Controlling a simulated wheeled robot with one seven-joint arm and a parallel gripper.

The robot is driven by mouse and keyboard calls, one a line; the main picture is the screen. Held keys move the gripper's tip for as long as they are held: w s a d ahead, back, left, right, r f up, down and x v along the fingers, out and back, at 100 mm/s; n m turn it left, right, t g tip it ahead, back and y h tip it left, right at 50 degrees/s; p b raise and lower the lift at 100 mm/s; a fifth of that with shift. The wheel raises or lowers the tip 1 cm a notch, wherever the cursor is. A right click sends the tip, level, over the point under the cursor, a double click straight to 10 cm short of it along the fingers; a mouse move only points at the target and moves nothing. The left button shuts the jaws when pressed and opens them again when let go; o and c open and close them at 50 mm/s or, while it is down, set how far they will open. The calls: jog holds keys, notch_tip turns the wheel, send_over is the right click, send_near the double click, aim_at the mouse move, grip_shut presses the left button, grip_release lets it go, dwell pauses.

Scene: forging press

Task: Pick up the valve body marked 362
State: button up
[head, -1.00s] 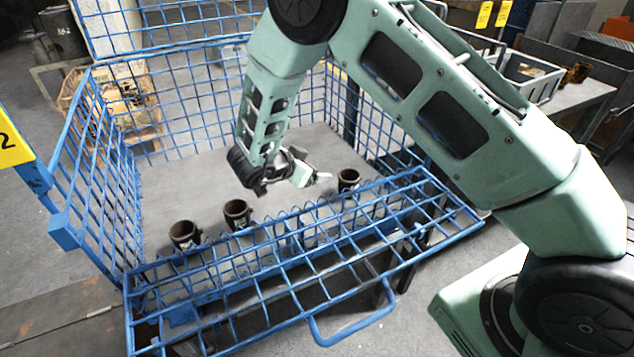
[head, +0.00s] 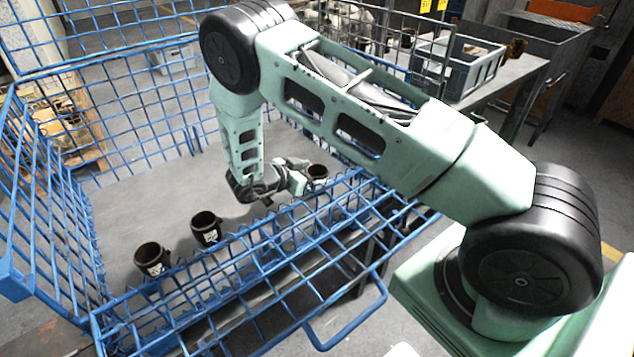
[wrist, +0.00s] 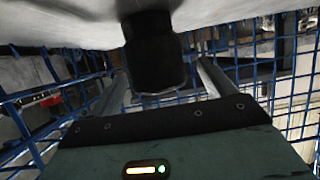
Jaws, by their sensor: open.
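Three dark valve bodies stand upright on the grey floor of the blue wire cage in the head view: one at the left (head: 152,259), one in the middle (head: 206,229) and one at the right (head: 318,172). The left and middle ones carry pale labels, too small to read. No marking is legible on the right one. My gripper (head: 303,174) is open, low beside the right body. In the wrist view, a dark valve body (wrist: 152,50) lies ahead, between the lines of my two spread fingers (wrist: 162,76). No grip on it shows.
Tall mesh walls (head: 130,110) stand at the left and back. A grey crate (head: 458,65) sits on a bench at the right. The cage floor behind the bodies is clear.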

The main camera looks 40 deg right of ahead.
aim_at(325, 171)
jog(key=x, duration=0.3)
jog(key=shift+d, duration=0.15)
jog(key=c, duration=1.3)
